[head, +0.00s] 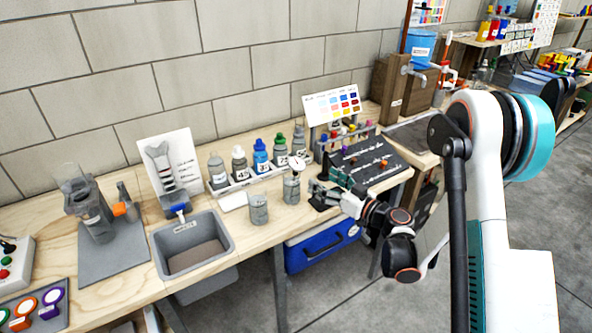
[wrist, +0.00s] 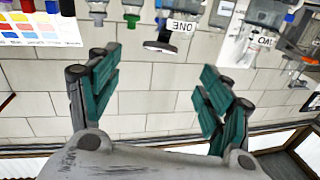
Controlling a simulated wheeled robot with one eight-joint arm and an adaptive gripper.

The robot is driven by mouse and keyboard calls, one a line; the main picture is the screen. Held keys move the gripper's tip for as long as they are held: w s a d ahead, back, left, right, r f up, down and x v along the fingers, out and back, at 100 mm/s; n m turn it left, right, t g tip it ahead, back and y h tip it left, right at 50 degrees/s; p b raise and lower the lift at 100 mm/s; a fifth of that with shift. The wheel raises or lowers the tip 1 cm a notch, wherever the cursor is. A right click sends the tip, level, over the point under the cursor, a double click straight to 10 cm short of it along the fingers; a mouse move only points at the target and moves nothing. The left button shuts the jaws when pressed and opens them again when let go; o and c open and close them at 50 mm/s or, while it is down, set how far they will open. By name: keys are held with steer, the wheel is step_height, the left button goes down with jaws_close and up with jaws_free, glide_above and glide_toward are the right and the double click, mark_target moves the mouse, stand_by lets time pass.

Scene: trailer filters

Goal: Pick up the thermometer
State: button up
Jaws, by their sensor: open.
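The thermometer (head: 296,162) has a small round dial and stands in a grey jar (head: 291,187) on the wooden bench in the head view. Its stem is hidden in the jar. In the wrist view, which is upside down, a dark disc edged in white (wrist: 160,46), probably the dial, shows beyond the fingers near a bottle labelled ONE. My gripper (head: 318,194) is just right of the jar, apart from the thermometer. Its green-padded fingers are spread wide, with nothing between them in the wrist view (wrist: 163,80).
Several capped bottles (head: 261,157) stand in a row behind the jar. Another grey jar (head: 258,208) is to its left, near the grey sink (head: 190,245). A dark mat with small parts (head: 372,160) and a colour chart (head: 331,103) are to the right.

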mark_target(299, 165)
steer(key=b+x, duration=0.1)
steer(key=x, duration=0.6)
steer(key=shift+b+x, duration=1.05)
steer(key=shift+x, duration=1.85)
steer(key=shift+r, duration=0.1)
steer(key=shift+c, duration=0.4)
steer(key=c, duration=1.2)
steer(key=shift+r, duration=0.1)
